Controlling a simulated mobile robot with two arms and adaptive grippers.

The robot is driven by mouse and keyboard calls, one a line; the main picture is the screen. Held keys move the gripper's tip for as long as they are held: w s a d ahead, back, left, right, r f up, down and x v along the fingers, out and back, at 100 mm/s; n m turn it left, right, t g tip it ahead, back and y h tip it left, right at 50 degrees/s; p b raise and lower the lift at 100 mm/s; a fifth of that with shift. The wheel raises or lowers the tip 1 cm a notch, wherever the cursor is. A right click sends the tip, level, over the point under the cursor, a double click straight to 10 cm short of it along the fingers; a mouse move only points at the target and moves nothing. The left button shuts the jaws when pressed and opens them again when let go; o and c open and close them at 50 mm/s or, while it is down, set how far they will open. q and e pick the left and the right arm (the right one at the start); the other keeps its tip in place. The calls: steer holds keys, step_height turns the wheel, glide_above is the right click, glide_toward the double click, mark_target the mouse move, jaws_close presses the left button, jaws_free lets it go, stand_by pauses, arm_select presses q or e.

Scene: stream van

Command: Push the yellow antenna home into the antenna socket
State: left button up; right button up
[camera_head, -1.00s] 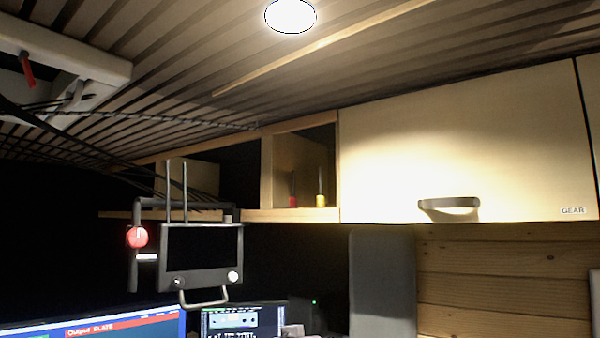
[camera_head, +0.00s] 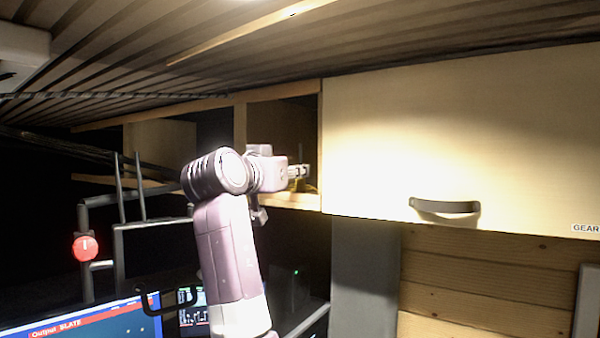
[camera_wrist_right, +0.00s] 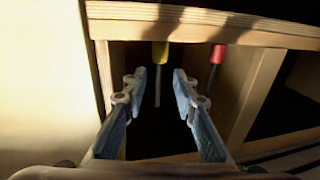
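The yellow antenna (camera_wrist_right: 160,52) stands in an open shelf compartment; its yellow base and thin rod appear inverted in the right wrist view. In the head view only a yellowish bit of it (camera_head: 312,188) shows beside my gripper. My right gripper (camera_wrist_right: 160,80) is open, with one finger on each side of the antenna's line; whether it touches the antenna I cannot tell. In the head view this gripper (camera_head: 299,172) reaches into the compartment. My left gripper is not in view. I cannot make out the antenna socket.
A red-based antenna (camera_wrist_right: 217,54) stands beside the yellow one. The shelf edge (camera_head: 295,200) and divider (camera_head: 240,125) bound the compartment. A closed GEAR cabinet (camera_head: 440,130) adjoins it on the right. A frame with a red ball (camera_head: 86,248) and two rods stands at left.

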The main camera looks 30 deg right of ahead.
steer(key=shift+w+d+r+p, duration=0.15)
steer(key=shift+d+r+p, duration=0.1)
steer(key=shift+p, duration=0.15)
steer(key=p+x, duration=0.1)
steer(key=x, duration=0.2)
steer(key=p+x, duration=0.1)
steer(key=shift+d+f+p, duration=0.2)
steer(key=shift+f+p, duration=0.15)
steer(key=shift+f, duration=0.05)
steer(key=shift+w+d+f, duration=0.1)
steer(key=shift+w, duration=0.05)
steer(key=shift+a, duration=0.2)
steer(key=shift+c, duration=0.2)
steer(key=shift+a, duration=0.1)
steer(key=shift+c, duration=1.3)
jaws_close()
